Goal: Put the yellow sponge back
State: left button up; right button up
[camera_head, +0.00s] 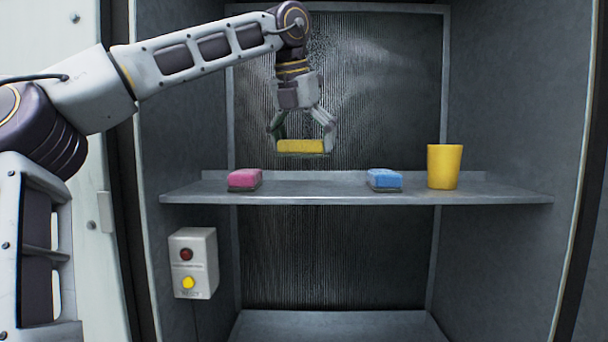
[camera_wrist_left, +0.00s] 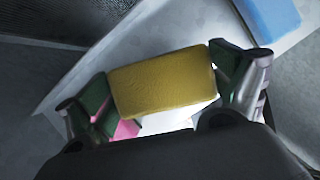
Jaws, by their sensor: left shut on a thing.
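The yellow sponge (camera_head: 300,147) is held in my left gripper (camera_head: 301,137), above the shelf between the pink sponge and the blue sponge. In the left wrist view the yellow sponge (camera_wrist_left: 163,82) sits between both fingers of the left gripper (camera_wrist_left: 165,90), one at each end. The grey shelf (camera_head: 310,192) is below it, with a visible gap. The pink sponge (camera_head: 244,178) rests on the shelf at the left and the blue sponge (camera_head: 384,179) at the right. My right gripper is not in view.
A yellow cup (camera_head: 444,166) stands upright on the shelf to the right of the blue sponge. A control box (camera_head: 193,263) with a red and a yellow button is on the left wall below the shelf. The shelf between the pink and blue sponges is clear.

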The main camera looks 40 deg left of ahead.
aim_at(307, 187)
pick_arm(q)
jog(key=shift+f, duration=1.2)
jog(key=shift+f, duration=0.15)
jog(key=shift+f, duration=1.95)
jog(key=shift+f, duration=0.15)
jog(key=o, duration=0.6)
jog(key=shift+o, duration=0.2)
jog(key=shift+s+r, duration=0.15)
jog(key=shift+r, duration=0.5)
jog(key=v, duration=1.1)
